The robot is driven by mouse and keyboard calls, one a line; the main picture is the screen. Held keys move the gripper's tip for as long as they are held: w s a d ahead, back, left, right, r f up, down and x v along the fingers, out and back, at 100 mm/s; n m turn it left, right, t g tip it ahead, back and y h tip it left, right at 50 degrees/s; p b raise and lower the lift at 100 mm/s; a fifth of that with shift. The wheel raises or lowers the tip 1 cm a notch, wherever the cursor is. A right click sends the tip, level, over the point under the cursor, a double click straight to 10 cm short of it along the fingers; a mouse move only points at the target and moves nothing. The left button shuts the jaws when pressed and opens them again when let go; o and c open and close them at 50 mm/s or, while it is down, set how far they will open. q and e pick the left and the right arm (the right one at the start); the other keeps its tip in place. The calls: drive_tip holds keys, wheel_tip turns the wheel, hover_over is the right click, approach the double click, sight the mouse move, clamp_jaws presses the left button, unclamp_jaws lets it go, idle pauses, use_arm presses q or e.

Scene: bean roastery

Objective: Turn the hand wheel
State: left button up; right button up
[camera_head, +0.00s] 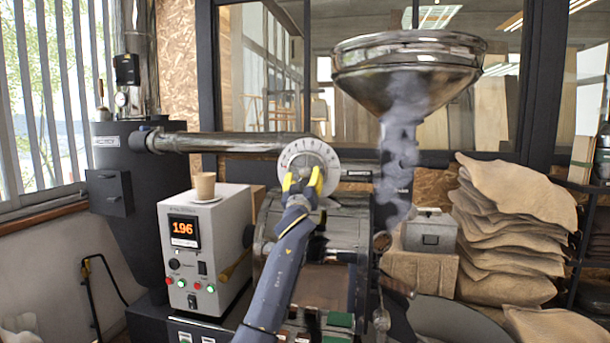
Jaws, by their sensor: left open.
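The hand wheel (308,154) is a round pale disc with dark marks around its rim, at the middle of the view where a metal pipe meets the roaster. My left gripper (302,181) has yellow fingertips and is in front of the wheel's lower part. Its fingers are spread apart, one to each side. It covers the lower middle of the wheel, so I cannot tell whether it touches it. My right gripper is not in view.
A steel funnel (408,65) hangs at upper right with smoke below. A metal box (430,232) and stacked sacks (505,235) are at right.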

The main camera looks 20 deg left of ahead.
use_arm(q)
drive_tip(key=shift+x, duration=1.25)
clamp_jaws()
drive_tip(key=shift+r, duration=0.1)
